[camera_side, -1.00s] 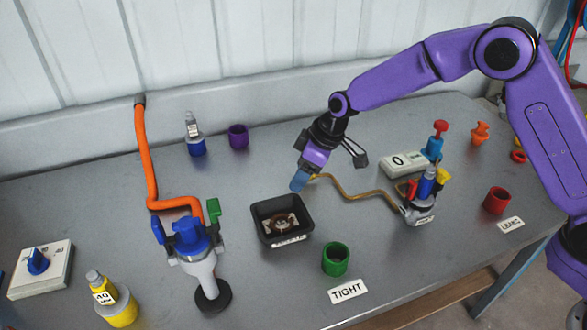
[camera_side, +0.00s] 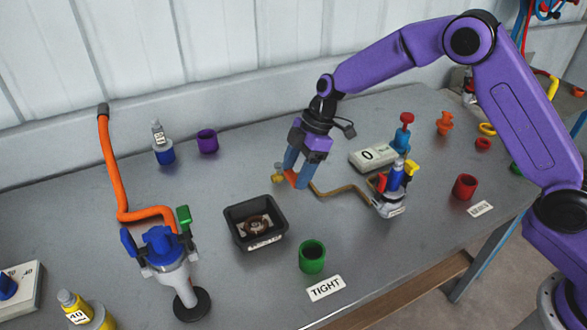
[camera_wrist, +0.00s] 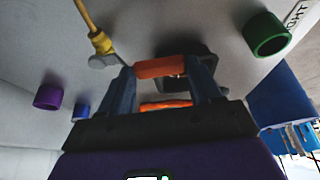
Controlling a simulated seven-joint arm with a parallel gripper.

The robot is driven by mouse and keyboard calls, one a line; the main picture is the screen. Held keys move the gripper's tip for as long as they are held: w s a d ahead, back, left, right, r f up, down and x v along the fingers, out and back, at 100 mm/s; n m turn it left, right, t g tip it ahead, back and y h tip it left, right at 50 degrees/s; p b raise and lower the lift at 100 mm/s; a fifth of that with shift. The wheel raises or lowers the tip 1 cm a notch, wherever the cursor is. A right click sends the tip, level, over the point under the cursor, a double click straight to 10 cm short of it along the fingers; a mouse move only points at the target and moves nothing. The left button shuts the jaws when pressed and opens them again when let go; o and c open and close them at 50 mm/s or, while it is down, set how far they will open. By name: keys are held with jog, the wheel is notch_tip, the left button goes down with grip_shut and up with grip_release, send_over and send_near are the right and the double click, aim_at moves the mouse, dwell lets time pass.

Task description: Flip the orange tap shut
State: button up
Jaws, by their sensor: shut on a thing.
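The orange tap (camera_side: 291,178) is a short orange lever beside a brass fitting (camera_side: 278,173) at the end of a brass pipe (camera_side: 345,189). My gripper (camera_side: 294,179) points down at it, with its blue fingers on either side of the lever. In the wrist view the orange tap (camera_wrist: 160,67) spans the gap between my fingertips (camera_wrist: 162,72), and the jaws are shut on it. The yellow-brass fitting (camera_wrist: 101,41) lies just beside the left finger. The fingers hide part of the tap, so the lever's angle to the pipe is hard to tell.
A black tray (camera_side: 230,232) and a green cup (camera_side: 312,257) stand in front of my gripper. A valve block (camera_side: 390,203) and a "0" display (camera_side: 374,157) stand to the right. A blue-handled vessel (camera_side: 160,248) is at front left. Bare table lies behind the tray.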

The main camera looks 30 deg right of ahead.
jog(key=shift+d+f, duration=0.1)
jog(key=shift+d, duration=0.1)
jog(key=o, duration=1.5)
jog(key=shift+d+r, duration=0.1)
jog(key=shift+r, duration=0.5)
jog(key=v, duration=1.6)
jog(key=shift+r, duration=0.15)
